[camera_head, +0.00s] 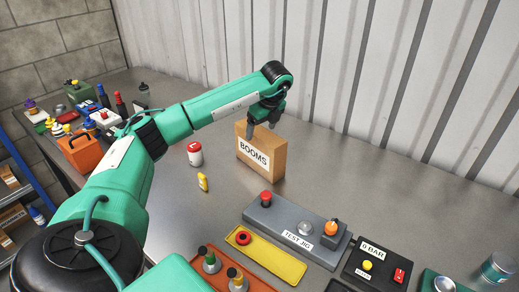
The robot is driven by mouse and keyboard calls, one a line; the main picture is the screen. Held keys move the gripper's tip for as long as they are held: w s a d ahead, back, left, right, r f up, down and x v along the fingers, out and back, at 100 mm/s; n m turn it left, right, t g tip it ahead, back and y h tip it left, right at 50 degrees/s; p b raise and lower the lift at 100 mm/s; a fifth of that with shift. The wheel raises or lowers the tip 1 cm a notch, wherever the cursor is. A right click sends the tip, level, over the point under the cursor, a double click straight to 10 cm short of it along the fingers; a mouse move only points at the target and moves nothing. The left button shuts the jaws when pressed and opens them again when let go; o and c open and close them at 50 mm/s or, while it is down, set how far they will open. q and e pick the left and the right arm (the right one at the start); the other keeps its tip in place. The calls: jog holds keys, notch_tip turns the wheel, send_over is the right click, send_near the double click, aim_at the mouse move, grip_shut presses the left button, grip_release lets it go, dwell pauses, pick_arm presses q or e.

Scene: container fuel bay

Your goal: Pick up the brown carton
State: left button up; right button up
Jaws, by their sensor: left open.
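The brown carton (268,165) stands upright on the grey metal bench, with a white label reading BOOMS on its front. My left gripper (263,123) points down at the carton's top edge, with its jaws open. One finger shows in front of the carton's upper front face, and the other is near the top on the right. I cannot tell whether either finger touches the carton. My right gripper is not in view.
A red-and-white canister (195,153) and a small yellow item (202,182) stand left of the carton. In front are a grey test jig (275,222) and a yellow tray (265,258). An orange case (82,152) sits far left. A corrugated wall rises behind.

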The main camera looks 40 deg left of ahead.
aim_at(260, 132)
pick_arm(q)
jog(key=x, duration=0.1)
jog(key=p+x, duration=0.1)
jog(key=x, duration=0.1)
jog(key=p+x, duration=0.1)
jog(key=shift+w+a, duration=0.3)
jog(key=shift+a+f, duration=0.15)
jog(key=shift+f, duration=0.4)
jog(key=c, duration=1.7)
